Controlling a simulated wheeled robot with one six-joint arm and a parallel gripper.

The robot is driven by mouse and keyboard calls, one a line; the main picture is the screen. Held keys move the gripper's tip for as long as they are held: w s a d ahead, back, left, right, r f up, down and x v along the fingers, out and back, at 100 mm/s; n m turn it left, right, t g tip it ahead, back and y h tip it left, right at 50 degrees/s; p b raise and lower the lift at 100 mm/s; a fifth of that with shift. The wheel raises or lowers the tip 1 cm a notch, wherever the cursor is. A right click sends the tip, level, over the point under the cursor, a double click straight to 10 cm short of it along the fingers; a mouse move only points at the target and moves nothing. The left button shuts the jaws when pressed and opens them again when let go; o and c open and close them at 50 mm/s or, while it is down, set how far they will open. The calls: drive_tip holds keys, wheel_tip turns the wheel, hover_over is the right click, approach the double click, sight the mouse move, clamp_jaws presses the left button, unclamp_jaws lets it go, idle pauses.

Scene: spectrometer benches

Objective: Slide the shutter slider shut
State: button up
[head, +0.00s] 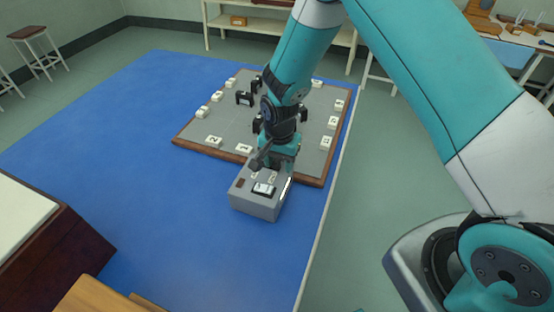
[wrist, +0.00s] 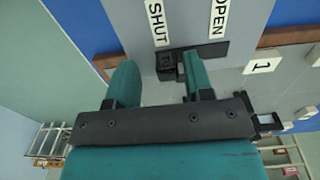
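The grey shutter box (head: 256,206) stands on the blue mat in front of the board in the head view. In the wrist view its face carries the SHUT label (wrist: 157,24) and the OPEN label (wrist: 219,18). A dark slot (wrist: 214,51) runs below them. The black shutter slider (wrist: 167,66) sits at the slot's SHUT end. My gripper (wrist: 160,68) is open, its teal fingers either side of the slider. The right finger is close on the slider's OPEN side; I cannot tell whether they touch. In the head view my gripper (head: 274,164) hides the slider.
A grey board (head: 225,130) with a brown rim lies behind the box, with white numbered tiles and several black fittings. A dark wooden cabinet (head: 80,255) is at the lower left. The blue mat (head: 160,190) is clear left of the box.

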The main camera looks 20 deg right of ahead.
sight(278, 162)
drive_tip(key=shift+a, duration=0.15)
drive_tip(key=shift+w+r, duration=0.1)
drive_tip(key=shift+r, duration=0.15)
wheel_tip(278, 162, up, 17)
drive_tip(key=b, duration=0.2)
drive_tip(key=shift+b, duration=0.3)
drive_tip(key=s+a+r+n+y, duration=0.1)
drive_tip(key=s+r+n, duration=0.2)
drive_tip(key=s+n, duration=0.2)
drive_tip(key=s+a+r+n+y, duration=0.1)
drive_tip(key=s+r+n, duration=0.2)
drive_tip(key=s, duration=0.8)
drive_tip(key=s+a+r+n+y, duration=0.1)
drive_tip(key=s+r+n+y, duration=0.1)
drive_tip(key=s+n, duration=0.5)
drive_tip(key=shift+s+r, duration=0.7)
drive_tip(key=shift+s, duration=0.2)
